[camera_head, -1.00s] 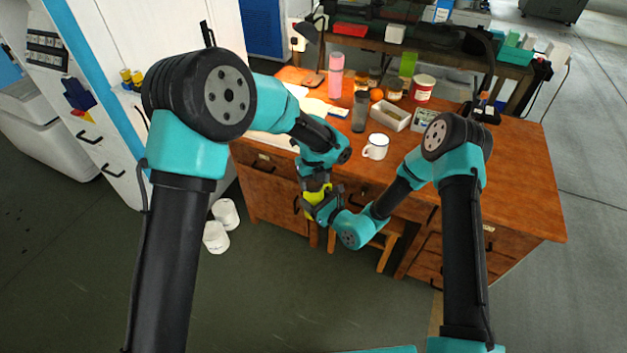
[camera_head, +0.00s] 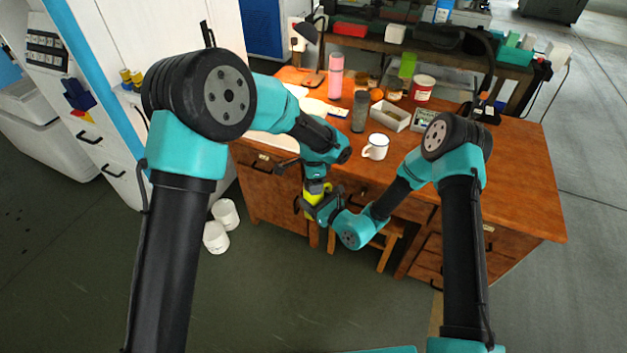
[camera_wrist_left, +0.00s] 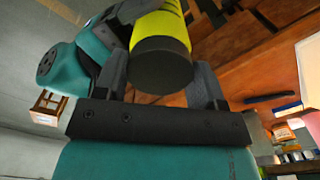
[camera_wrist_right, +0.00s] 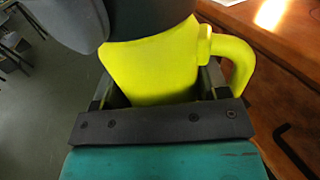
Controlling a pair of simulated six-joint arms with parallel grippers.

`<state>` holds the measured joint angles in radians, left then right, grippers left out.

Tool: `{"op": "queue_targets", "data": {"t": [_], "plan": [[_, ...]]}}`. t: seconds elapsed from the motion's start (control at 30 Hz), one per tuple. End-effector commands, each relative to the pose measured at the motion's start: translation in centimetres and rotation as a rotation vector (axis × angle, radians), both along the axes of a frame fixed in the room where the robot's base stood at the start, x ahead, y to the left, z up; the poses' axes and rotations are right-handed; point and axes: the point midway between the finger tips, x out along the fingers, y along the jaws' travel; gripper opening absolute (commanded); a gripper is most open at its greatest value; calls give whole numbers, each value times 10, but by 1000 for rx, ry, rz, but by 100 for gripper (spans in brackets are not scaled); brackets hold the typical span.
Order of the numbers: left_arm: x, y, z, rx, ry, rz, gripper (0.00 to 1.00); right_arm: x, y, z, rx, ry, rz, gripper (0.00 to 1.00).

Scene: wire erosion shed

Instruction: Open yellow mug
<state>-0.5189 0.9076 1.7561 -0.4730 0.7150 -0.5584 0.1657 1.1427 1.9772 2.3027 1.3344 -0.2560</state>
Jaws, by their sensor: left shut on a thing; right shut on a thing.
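The yellow mug (camera_head: 313,197) is held upright in the air in front of the desk, between my two grippers. Its body and side handle show large in the right wrist view (camera_wrist_right: 150,66). My right gripper (camera_head: 322,210) is shut around the mug's body from the side. My left gripper (camera_head: 316,184) comes from above and is shut on the mug's dark lid (camera_wrist_left: 162,66), which lies between its fingers in the left wrist view. The lid's rim is mostly hidden by the grippers in the head view, and I cannot tell whether it has come loose.
The wooden desk (camera_head: 500,190) is just behind the grippers, with a stool (camera_head: 388,246) below. A white mug (camera_head: 376,147) stands near its front edge. A grey cup (camera_head: 360,111), pink bottle (camera_head: 335,76) and white tray (camera_head: 391,115) stand farther back. The desk's right side is clear.

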Motion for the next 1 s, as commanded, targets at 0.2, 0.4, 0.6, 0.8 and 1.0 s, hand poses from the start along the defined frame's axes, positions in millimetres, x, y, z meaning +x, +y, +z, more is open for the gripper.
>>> {"op": "queue_targets", "data": {"t": [0.2, 0.4, 0.6, 0.8, 1.0], "plan": [[0, 0, 0, 0, 0, 286, 35, 0, 0, 0, 1, -1, -1, 1], [0, 0, 1, -1, -1, 550, 35, 0, 0, 0, 1, -1, -1, 1], [0, 0, 1, -1, 0, 814, 35, 0, 0, 0, 1, -1, -1, 1], [0, 0, 1, -2, -1, 1077, 35, 0, 0, 0, 1, -1, -1, 1], [0, 0, 1, -2, -1, 1341, 35, 0, 0, 0, 1, -1, 0, 1]]}}
